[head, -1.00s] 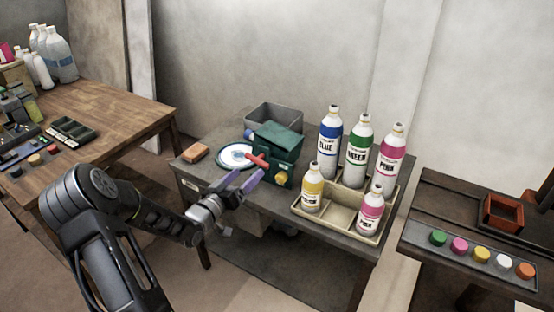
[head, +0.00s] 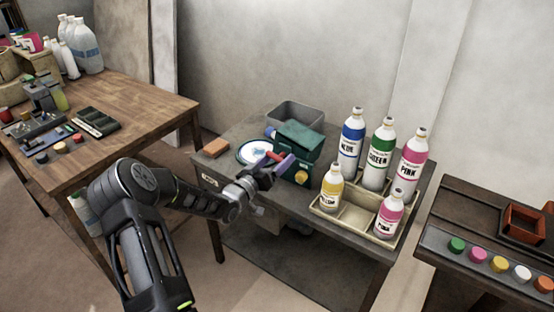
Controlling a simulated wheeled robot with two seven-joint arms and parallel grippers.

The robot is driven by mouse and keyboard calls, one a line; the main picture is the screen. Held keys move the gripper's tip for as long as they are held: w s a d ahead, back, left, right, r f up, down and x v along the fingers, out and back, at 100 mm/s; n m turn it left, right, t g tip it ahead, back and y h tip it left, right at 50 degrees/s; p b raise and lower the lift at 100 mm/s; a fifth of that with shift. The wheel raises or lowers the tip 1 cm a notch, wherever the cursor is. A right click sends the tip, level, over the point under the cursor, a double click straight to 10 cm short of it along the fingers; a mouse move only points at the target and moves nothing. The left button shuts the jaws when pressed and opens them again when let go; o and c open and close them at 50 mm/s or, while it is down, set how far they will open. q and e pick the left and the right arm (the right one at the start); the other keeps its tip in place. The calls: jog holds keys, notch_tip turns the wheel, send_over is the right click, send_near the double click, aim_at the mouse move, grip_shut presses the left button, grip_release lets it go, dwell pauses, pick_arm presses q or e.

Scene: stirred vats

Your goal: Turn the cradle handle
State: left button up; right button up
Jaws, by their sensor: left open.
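A dark green cradle box (head: 304,135) stands on the middle grey table. A short red handle (head: 275,156) sticks out on its left front side, and a yellow knob (head: 301,177) sits low on its front. My left gripper (head: 279,161) is open, with its purple fingers at the red handle. The fingers partly cover the handle, and I cannot tell whether they touch it. My right gripper is not in view.
A white plate (head: 254,152), an orange-brown block (head: 215,146) and a grey bin (head: 295,114) surround the cradle. A tray (head: 383,241) of colour-labelled bottles stands close to its right. A wooden table (head: 130,101) stands left, a cap bench (head: 460,208) right.

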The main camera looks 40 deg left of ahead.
pick_arm(q)
jog(key=shift+w, duration=0.3)
grip_shut()
dwell(0.7)
